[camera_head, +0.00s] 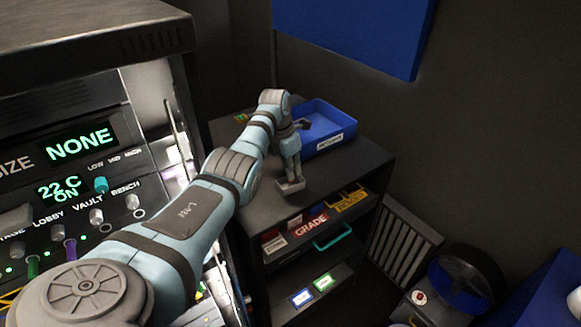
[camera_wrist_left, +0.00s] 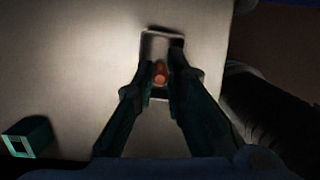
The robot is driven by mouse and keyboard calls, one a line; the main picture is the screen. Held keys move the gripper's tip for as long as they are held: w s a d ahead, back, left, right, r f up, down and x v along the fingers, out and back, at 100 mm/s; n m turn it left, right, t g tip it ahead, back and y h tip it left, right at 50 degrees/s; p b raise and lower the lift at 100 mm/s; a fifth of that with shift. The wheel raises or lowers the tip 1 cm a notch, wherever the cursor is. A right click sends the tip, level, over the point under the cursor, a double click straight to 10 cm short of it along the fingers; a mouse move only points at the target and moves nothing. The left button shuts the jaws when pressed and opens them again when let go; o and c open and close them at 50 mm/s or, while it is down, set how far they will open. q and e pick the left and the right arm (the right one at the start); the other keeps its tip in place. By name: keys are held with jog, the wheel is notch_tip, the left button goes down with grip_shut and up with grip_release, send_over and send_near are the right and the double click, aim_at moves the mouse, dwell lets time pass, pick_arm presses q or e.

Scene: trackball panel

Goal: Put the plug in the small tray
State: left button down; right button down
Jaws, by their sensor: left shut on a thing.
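My left gripper (camera_head: 290,180) points down over the top of the dark cabinet. In the left wrist view its two fingers (camera_wrist_left: 160,78) are shut on a small orange-brown round-ended piece, which looks like the plug (camera_wrist_left: 160,72). The small tray (camera_head: 291,188) is a pale grey rectangle right below the fingertips. It also shows in the left wrist view as a shiny rectangle (camera_wrist_left: 162,42), with the plug over it. I cannot tell whether the plug touches the tray. The fingers hide part of both. My right gripper is not in view.
A blue bin (camera_head: 325,128) with a label stands behind the gripper on the cabinet top (camera_head: 335,172). A dark green square-ended object (camera_wrist_left: 27,138) lies left in the wrist view. Shelves below hold labelled items. A control panel (camera_head: 75,190) stands at the left.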

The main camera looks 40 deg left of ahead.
pick_arm(q)
jog(key=shift+f, duration=0.1)
jog(key=c, duration=1.5)
grip_release()
jog(key=shift+c, duration=0.2)
notch_tip(320, 180, up, 12)
jog(key=s, duration=0.2)
jog(key=shift+s+a, duration=0.15)
jog(key=shift+a, duration=0.15)
jog(key=shift+f, duration=0.25)
